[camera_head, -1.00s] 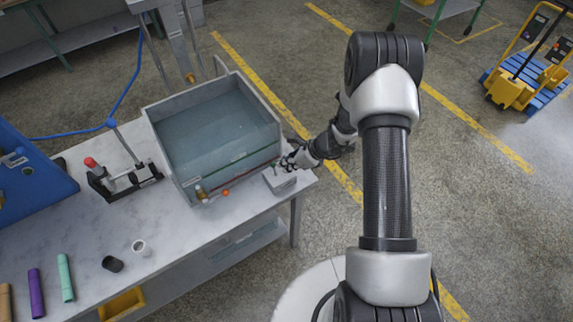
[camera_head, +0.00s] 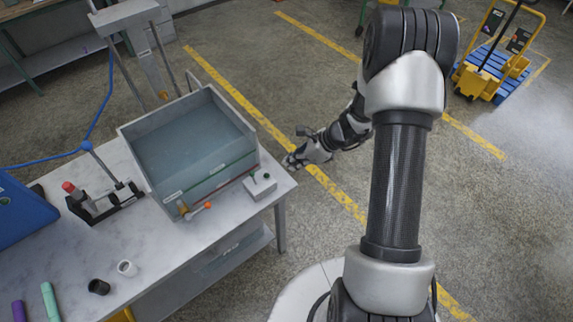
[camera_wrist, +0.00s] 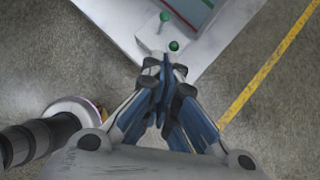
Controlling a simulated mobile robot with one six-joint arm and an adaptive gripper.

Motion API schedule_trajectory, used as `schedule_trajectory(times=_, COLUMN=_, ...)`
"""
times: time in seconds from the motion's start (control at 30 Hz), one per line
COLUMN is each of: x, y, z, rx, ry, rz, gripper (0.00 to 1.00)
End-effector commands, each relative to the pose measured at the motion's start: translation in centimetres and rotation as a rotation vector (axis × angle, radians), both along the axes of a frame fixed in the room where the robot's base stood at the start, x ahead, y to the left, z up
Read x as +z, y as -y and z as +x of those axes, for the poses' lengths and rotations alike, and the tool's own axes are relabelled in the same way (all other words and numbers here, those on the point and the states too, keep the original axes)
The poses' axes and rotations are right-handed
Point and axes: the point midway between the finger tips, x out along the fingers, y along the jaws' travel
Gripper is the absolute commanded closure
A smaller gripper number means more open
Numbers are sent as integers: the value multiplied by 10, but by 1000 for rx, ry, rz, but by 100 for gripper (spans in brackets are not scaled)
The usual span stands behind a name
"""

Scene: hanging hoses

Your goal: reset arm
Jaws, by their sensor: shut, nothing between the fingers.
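My gripper (camera_head: 294,161) is shut and empty. In the head view it is just past the table's right corner, beside a small white control box (camera_head: 262,189) with a green button. In the wrist view my gripper (camera_wrist: 165,70) points toward the box (camera_wrist: 150,38), with two green knobs showing near the fingertips. I cannot tell from the pictures how high the fingers are above the table level.
A water-filled tank (camera_head: 190,150) stands on the white table (camera_head: 225,218), with an orange-handled valve (camera_head: 195,210) at its front. A clamp stand (camera_head: 105,198), black cup (camera_head: 99,287) and white cup (camera_head: 127,268) are to the left.

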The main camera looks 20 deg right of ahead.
Motion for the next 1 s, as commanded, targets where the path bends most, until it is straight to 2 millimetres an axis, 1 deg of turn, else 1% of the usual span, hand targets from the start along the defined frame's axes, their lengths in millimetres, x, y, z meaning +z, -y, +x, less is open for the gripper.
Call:
schedule_trajectory(times=0.57, x=2, y=1, z=-1, rx=2, ry=1, rz=-1, gripper=100)
schedule_trajectory(times=0.67, x=9, y=-3, z=0, rx=32, ry=18, rz=-13, gripper=100)
schedule_trajectory(times=0.77, x=30, y=-13, z=-2, rx=136, ry=70, rz=-55, gripper=100)
schedule_trajectory(times=0.87, x=63, y=-32, z=-10, rx=313, ry=154, rz=-126, gripper=100)
schedule_trajectory(times=0.9, x=78, y=-40, z=-16, rx=396, ry=192, rz=-162, gripper=100)
schedule_trajectory(times=0.97, x=98, y=-52, z=-28, rx=522, ry=247, rz=-217, gripper=100)
schedule_trajectory(times=1.0, x=110, y=-59, z=-37, rx=607, ry=281, rz=-253, gripper=100)
